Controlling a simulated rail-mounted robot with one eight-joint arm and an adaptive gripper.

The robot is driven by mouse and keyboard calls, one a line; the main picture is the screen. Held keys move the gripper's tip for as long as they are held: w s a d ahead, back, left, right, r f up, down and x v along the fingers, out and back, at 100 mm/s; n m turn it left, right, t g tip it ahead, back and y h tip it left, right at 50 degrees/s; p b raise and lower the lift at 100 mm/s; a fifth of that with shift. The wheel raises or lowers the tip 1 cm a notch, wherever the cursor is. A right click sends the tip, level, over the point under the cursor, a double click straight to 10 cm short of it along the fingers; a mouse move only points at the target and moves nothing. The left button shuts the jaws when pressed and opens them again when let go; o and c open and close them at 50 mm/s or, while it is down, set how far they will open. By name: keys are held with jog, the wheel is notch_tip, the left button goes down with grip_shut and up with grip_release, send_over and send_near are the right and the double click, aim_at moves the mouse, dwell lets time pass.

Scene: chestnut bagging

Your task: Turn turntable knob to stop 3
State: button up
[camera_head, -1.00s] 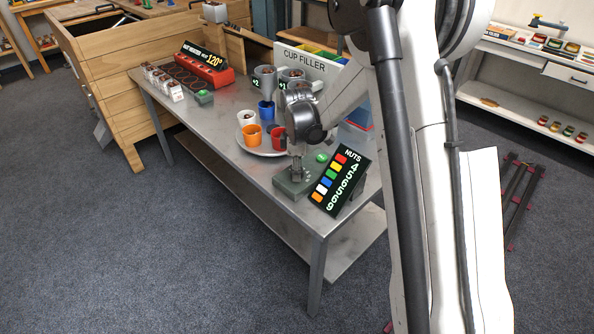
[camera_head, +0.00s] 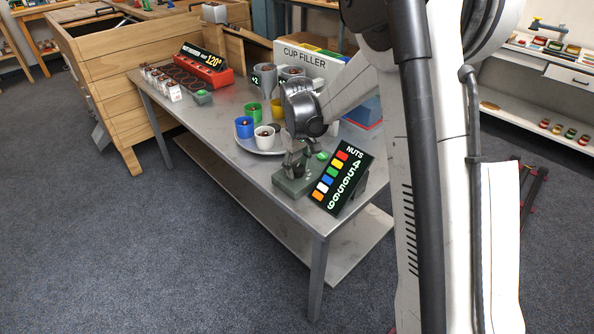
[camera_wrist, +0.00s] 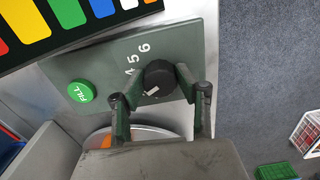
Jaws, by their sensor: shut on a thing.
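The black turntable knob (camera_wrist: 160,80) sits on a green control plate (camera_wrist: 185,32) in the wrist view, with a white pointer mark toward the lower left. The numerals 4, 5 and 6 show beside it; lower ones are hidden or unclear. My gripper (camera_wrist: 162,84) is shut on the knob, a finger on each side. In the head view my gripper (camera_head: 295,160) is over the control box (camera_head: 292,187), and the knob is hidden. The turntable (camera_head: 246,146) carries a blue cup (camera_head: 244,129), white cup (camera_head: 264,140), green cup (camera_head: 252,113) and yellow cup (camera_head: 276,106).
A green FILL button (camera_wrist: 81,92) is beside the knob. The NUTS sign (camera_head: 343,180) with colour bars stands close by at the table's front corner. The cup filler (camera_head: 303,62) is behind the turntable. A red roaster (camera_head: 205,68) stands at the far left of the metal table (camera_head: 215,118).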

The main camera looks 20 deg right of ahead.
aim_at(297, 167)
jog(key=shift+m, duration=1)
jog(key=o, duration=1.1)
jog(key=shift+o, duration=0.2)
notch_tip(297, 167, up, 12)
